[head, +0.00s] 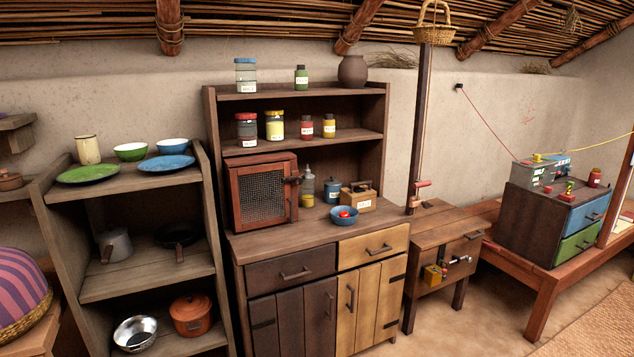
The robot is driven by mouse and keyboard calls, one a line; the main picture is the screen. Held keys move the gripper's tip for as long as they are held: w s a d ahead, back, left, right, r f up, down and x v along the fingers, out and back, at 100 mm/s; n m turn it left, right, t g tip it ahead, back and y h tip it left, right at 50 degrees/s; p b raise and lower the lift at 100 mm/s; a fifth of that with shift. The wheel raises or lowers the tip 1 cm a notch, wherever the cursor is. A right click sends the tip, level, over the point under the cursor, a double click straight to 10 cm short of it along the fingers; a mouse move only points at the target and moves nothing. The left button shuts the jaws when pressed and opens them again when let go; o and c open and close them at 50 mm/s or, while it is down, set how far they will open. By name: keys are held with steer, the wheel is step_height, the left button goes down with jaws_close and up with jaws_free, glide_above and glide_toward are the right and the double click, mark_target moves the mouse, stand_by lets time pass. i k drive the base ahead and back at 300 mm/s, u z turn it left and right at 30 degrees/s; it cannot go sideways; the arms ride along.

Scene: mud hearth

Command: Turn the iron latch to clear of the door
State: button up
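A small red-brown cabinet (238,159) with a wire-mesh door (262,197) stands on the counter of the wooden dresser. The door looks shut. A dark latch-like piece (293,180) sits at the door's right edge and seems to lie across it, roughly level. Its exact angle is too small to tell. My gripper is not in view, and nothing is seen touching the latch or the door.
Right of the cabinet on the counter (290,243) stand a bottle (308,188), a blue jar (332,190), a wooden box (358,203) and a blue bowl (344,217). Jars fill the shelves above. The counter's front strip is clear. An open shelf (140,272) stands left.

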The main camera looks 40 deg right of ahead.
mark_target(299, 180)
steer(key=u, duration=0.15)
steer(key=i, duration=0.95)
steer(key=z, duration=0.1)
